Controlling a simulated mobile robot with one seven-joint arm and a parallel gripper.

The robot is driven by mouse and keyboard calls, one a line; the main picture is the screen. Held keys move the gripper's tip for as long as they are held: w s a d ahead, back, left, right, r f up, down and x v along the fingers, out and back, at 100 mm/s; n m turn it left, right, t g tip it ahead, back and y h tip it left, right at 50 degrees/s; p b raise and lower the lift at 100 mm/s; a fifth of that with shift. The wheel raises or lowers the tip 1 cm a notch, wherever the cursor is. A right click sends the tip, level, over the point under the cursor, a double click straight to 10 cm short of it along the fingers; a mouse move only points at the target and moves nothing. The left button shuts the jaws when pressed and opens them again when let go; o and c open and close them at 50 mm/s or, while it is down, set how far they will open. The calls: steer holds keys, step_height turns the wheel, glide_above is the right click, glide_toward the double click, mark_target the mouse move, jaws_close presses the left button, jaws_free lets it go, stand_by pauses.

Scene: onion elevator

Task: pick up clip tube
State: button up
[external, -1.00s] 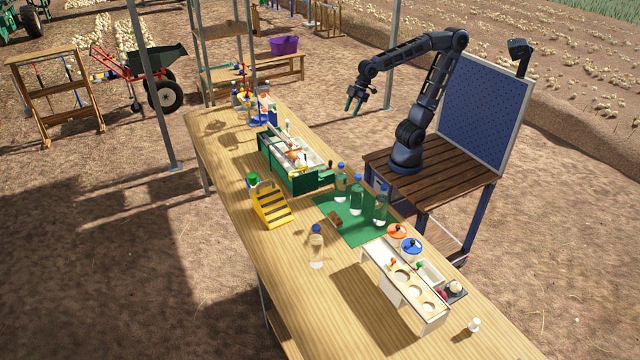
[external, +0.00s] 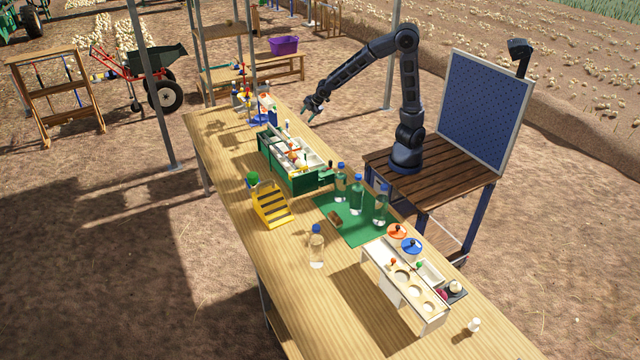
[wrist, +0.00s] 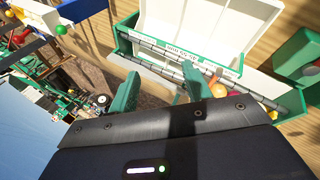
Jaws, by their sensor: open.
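My gripper (external: 312,108) hangs over the far side of the long table, just beyond the far end of a green box (external: 297,183). In the wrist view its two green fingers (wrist: 160,88) are apart with nothing between them. The green box (wrist: 292,103) lies ahead of them, with white compartments. I cannot tell for certain whether this is the clip tube. Small orange and red pieces lie in the box near the right finger.
The table (external: 222,178) also bears a yellow stepped block (external: 272,207), several bottles (external: 357,197) on a green mat (external: 362,232), and a white rack (external: 388,288) with lids.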

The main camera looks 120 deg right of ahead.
steer(key=s+d+r+n+g+h, duration=0.1)
steer(key=s+d+n+h, duration=0.2)
steer(key=d, duration=0.6)
steer(key=s+d+n+g+h, duration=0.1)
steer(key=s+d+n+h, duration=0.15)
steer(key=d, duration=0.75)
steer(key=w+d+r+n+t+h, duration=0.1)
steer(key=d+r+n+h, duration=0.3)
steer(key=r, duration=0.4)
steer(key=w+d+r+n+h, duration=0.1)
steer(key=d+r+n+h, duration=0.1)
steer(key=r+n+h, duration=0.35)
steer(key=y, duration=0.2)
glide_toward(287, 126)
steer(key=d+r, duration=0.1)
steer(key=s+d+r, duration=0.1)
steer(key=shift+s+d+r, duration=0.15)
steer(key=shift+d+r, duration=0.1)
steer(key=shift+r, duration=0.1)
steer(key=d, duration=0.4)
steer(key=shift+w, duration=0.35)
steer(key=shift+w+d, duration=0.3)
steer(key=shift+d, duration=0.75)
steer(key=shift+w+d, duration=0.3)
steer(key=shift+d, duration=0.8)
steer(key=shift+w+d, duration=0.35)
steer(key=shift+d, duration=0.7)
steer(key=shift+c, duration=0.2)
